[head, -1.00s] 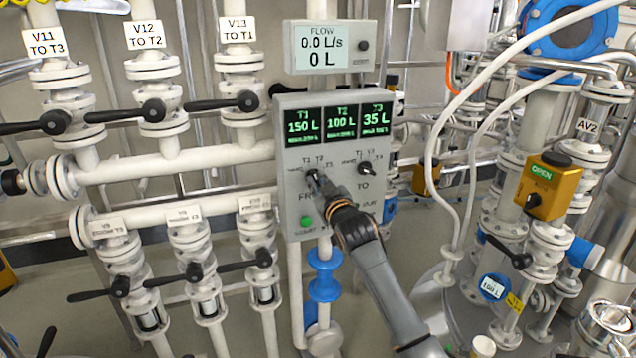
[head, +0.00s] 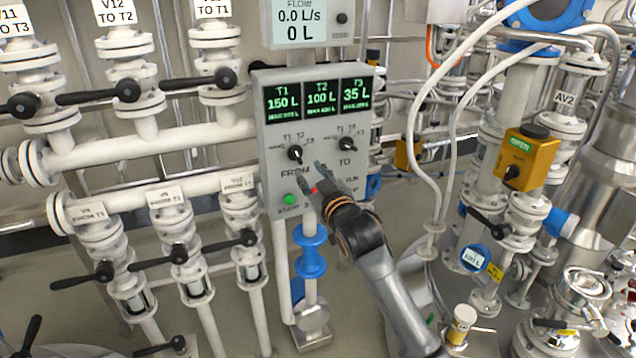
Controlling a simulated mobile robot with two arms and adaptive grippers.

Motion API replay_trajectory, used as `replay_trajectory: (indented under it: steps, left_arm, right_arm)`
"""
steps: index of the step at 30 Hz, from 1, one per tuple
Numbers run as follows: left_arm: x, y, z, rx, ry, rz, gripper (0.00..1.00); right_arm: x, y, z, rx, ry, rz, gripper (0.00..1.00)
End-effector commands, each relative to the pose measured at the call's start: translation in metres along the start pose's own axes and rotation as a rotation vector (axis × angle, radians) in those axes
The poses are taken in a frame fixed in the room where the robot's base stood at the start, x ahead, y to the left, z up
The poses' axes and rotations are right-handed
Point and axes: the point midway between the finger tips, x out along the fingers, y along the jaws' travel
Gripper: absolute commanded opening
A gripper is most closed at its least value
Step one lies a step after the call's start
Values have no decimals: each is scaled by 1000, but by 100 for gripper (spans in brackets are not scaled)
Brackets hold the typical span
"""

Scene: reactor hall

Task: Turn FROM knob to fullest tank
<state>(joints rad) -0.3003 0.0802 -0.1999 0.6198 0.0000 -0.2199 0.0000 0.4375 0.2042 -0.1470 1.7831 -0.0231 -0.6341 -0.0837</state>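The grey control panel (head: 265,150) has three green displays: T1 (head: 283,98) reads 150 L, T2 (head: 321,97) 100 L and T3 (head: 355,95) 35 L. The black FROM knob (head: 295,153) sits at the lower left of the panel, under small T1, T2 and T3 marks. Its pointer is too small to read surely. The TO knob (head: 346,144) is to its right. My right gripper (head: 313,175) is just below and right of the FROM knob, apart from it. Its fingers are spread and empty. My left gripper is not in view.
A green start button (head: 290,200) is on the panel's lower left; my gripper partly hides the panel's lower middle. The flow display (head: 299,22) above reads 0.0 L/s and 0 L. Pipes with black-handled valves (head: 224,78) fill the left; a yellow valve box (head: 530,160) stands right.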

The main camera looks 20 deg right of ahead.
Motion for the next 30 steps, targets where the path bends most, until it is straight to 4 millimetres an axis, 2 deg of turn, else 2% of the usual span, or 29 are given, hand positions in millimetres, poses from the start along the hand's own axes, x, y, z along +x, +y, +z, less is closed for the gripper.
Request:
replay_trajectory:
  steps: [3,9,24,27,29,30]
  left_arm:
    - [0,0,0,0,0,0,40]
    - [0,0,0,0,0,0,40]
    - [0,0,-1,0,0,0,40]
    - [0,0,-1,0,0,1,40]
    - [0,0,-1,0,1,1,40]
    - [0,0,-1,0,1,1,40]
  right_arm:
    - [-19,0,1,-1,0,0,34]
    - [-34,1,0,-1,0,1,34]
    - [-36,0,1,0,-1,0,34]
    - [-34,-5,15,3,-26,-7,34]
    - [-31,-12,37,8,-62,-18,34]
    - [-30,-18,56,13,-94,-28,34]
